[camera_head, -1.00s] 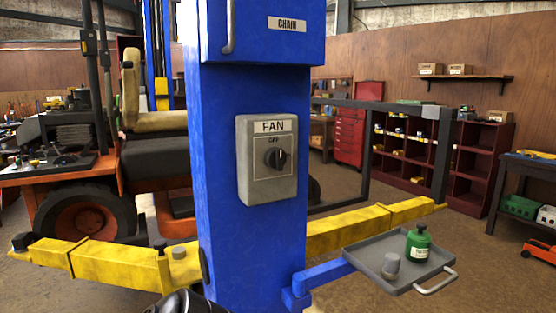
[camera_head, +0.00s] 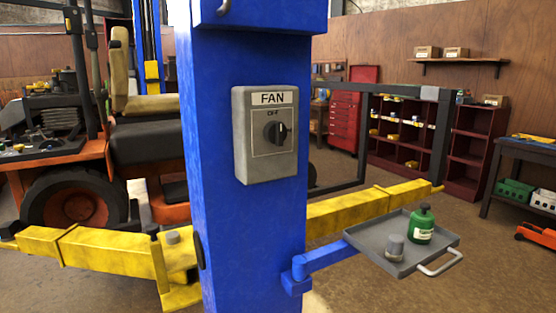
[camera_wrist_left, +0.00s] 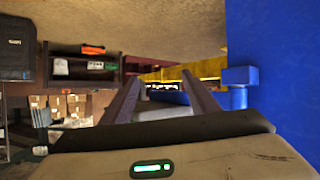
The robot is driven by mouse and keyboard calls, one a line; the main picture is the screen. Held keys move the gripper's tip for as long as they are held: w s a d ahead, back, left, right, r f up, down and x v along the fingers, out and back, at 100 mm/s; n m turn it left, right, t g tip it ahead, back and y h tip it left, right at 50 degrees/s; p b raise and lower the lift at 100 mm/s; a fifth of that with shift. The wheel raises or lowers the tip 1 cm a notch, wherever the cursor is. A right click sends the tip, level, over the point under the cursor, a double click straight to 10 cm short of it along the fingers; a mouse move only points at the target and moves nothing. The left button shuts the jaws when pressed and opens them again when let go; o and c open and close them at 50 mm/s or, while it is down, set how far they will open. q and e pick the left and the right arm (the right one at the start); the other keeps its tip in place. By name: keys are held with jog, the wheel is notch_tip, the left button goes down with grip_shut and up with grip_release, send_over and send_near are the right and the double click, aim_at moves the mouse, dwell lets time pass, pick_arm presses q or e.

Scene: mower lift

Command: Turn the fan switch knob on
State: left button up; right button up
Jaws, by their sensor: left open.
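The fan switch (camera_head: 264,165) is a grey box on the front of a blue column, labelled FAN, with OFF printed above its black knob (camera_head: 277,132). The knob has a pale mark, but it is too small to tell surely which way it points. My left gripper (camera_wrist_left: 163,92) shows only in the left wrist view, where its two fingers stand apart with nothing between them. The blue column fills the right of that view, beside the fingers and apart from them. The switch is not in the wrist view. My right gripper is not in view.
The blue column (camera_head: 245,245) carries yellow lift arms (camera_head: 110,248) low on both sides. A grey tray (camera_head: 380,235) with a green bottle (camera_head: 421,223) and a small grey weight-like piece juts out at right. An orange mower (camera_head: 80,190) stands behind at left. The space before the switch looks clear.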

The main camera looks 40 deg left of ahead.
pick_arm(q)
jog(key=w+a+r+n+y+b, duration=0.1)
jog(key=a+r+n+y, duration=0.2)
jog(key=r, duration=0.5)
jog(key=w+a+r+n+y, duration=0.1)
jog(key=w+r+n+y, duration=0.1)
jog(key=r+n, duration=0.5)
jog(key=w+a+r+n+y+b, duration=0.1)
jog(key=a+r+n+y, duration=0.15)
jog(key=r, duration=0.75)
jog(key=n+g+y+p, duration=0.2)
jog(key=n+g+y, duration=0.45)
jog(key=n, duration=0.85)
send_near(281, 135)
jog(key=shift+g+h, duration=0.25)
jog(key=shift+h, duration=0.15)
jog(key=x, duration=0.5)
jog(key=r+x, duration=0.1)
jog(key=x, duration=0.2)
jog(key=shift+w+a, duration=0.25)
jog(key=shift+a, duration=0.3)
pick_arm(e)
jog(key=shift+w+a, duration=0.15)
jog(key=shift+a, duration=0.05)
pick_arm(q)
jog(key=shift+f, duration=0.1)
